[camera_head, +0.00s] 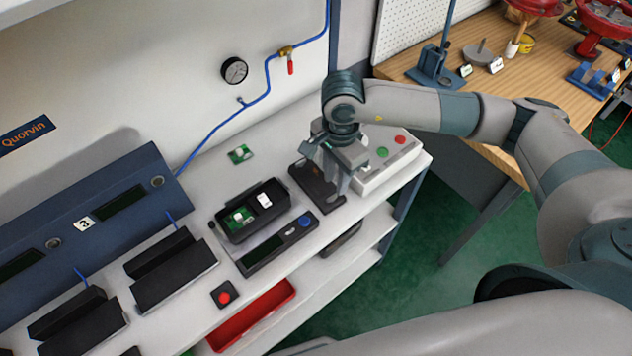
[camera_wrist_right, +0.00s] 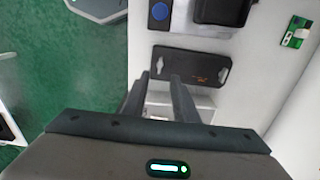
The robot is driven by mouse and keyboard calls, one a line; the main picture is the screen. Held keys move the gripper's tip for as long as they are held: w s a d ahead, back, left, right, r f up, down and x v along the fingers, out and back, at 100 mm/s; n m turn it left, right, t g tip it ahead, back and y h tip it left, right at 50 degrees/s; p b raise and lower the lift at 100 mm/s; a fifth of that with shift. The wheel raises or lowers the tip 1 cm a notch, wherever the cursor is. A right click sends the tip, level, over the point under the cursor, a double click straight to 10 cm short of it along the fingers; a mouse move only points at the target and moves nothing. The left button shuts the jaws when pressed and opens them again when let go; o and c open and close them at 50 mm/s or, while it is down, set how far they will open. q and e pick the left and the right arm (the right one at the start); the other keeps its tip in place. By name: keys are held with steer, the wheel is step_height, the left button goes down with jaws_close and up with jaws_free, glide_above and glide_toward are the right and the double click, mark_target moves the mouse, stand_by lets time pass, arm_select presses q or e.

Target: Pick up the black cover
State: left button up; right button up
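The black cover (camera_head: 309,183) is a flat dark plate with slots at its ends. It lies on the white bench, partly hidden under my right gripper (camera_head: 332,176). In the right wrist view the cover (camera_wrist_right: 196,68) lies just beyond the fingertips of my right gripper (camera_wrist_right: 160,78). The two fingers are apart, with nothing seen held between them. They point down at one end of the cover; I cannot tell whether they touch it. My left gripper is not in view.
An open black housing (camera_head: 231,222) and a display unit with a blue button (camera_head: 304,221) stand left of the cover. A white button box (camera_head: 376,177) stands close on the right. A small green board (camera_head: 240,154) lies behind. A red tray (camera_head: 254,314) is below.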

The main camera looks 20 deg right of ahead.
mark_target(332, 196)
steer(key=shift+s+a+f+p, duration=0.1)
steer(key=shift+a+f+p, duration=0.05)
steer(key=shift+f+p, duration=0.4)
steer(key=shift+s+a+f+p, duration=0.1)
steer(key=shift+f+p, duration=0.25)
steer(key=shift+p, duration=0.3)
step_height(332, 196, down, 2)
steer(key=shift+a+p, duration=0.1)
steer(key=shift+p, duration=0.5)
steer(key=shift+f, duration=0.7)
jaws_close()
